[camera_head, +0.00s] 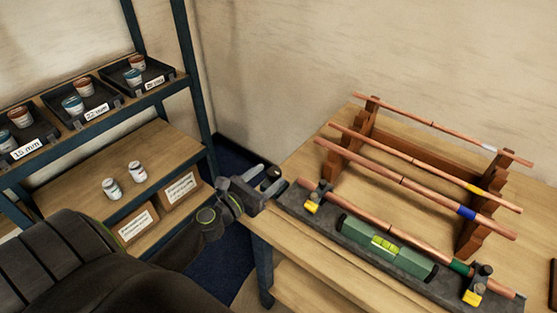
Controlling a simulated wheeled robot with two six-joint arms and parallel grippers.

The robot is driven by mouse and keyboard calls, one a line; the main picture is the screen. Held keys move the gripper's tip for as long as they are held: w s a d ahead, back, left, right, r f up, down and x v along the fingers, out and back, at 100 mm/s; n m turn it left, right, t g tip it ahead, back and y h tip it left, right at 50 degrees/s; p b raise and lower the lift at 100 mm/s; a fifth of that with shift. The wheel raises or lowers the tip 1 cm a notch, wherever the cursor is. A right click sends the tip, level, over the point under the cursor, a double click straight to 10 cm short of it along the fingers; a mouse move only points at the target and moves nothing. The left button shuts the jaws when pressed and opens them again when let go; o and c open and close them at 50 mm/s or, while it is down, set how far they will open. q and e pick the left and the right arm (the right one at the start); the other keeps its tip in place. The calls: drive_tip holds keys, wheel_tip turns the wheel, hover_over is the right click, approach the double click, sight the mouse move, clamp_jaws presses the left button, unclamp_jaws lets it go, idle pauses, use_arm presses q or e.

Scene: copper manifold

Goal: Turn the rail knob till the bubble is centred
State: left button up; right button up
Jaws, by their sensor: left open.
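A dark grey rail (330,222) lies along the front edge of the wooden table. A green spirit level (410,262) sits on it, with a yellow-green vial (384,246); the bubble's exact place is too small to tell. A copper pipe (405,236) runs above the rail, held by clamps with yellow parts. My left gripper (268,179) is open at the rail's left end. A small dark rounded piece (273,172) shows between its fingertips; it may be the rail knob, and I cannot tell whether the fingers touch it. My right gripper is out of view.
A wooden rack (470,236) behind the rail carries several copper pipes with coloured bands. A shelf (110,176) at the left holds trays of small pots, two white jars and labelled boxes. A gap of dark blue floor (222,255) lies between shelf and table.

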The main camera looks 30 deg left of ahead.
sight(278, 168)
use_arm(q)
drive_tip(key=shift+w+d+p, duration=0.2)
drive_tip(key=shift+w, duration=1.15)
drive_tip(key=shift+w+d+p, duration=0.15)
drive_tip(key=shift+w+p, duration=0.05)
drive_tip(key=shift+w, duration=1.1)
drive_tip(key=shift+c, duration=0.2)
drive_tip(key=c, duration=0.9)
